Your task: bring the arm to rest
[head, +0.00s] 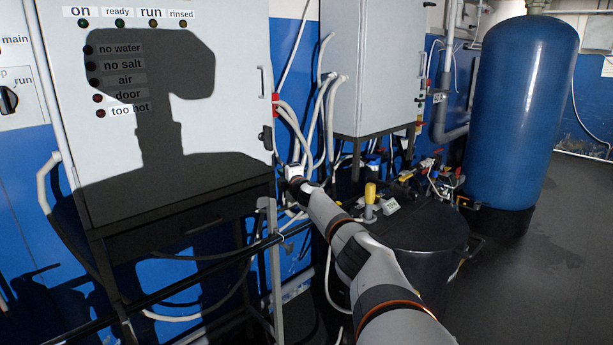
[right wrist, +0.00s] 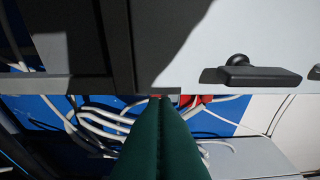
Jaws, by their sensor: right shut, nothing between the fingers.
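My right arm reaches in from the bottom right of the head view. Its gripper (head: 284,176) is at the far end, by the right side of the grey cabinet (head: 228,60) and close to the white hoses. In the right wrist view the dark green fingers of my right gripper (right wrist: 160,100) lie together, shut and empty. Their tips overlap the cabinet's lower edge in the picture; I cannot tell whether they touch it. My left gripper is not in view.
White hoses (head: 322,120) hang between the cabinet and a second grey cabinet (head: 372,60). A tall blue tank (head: 520,110) is at right. The floor (head: 555,270) there is clear.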

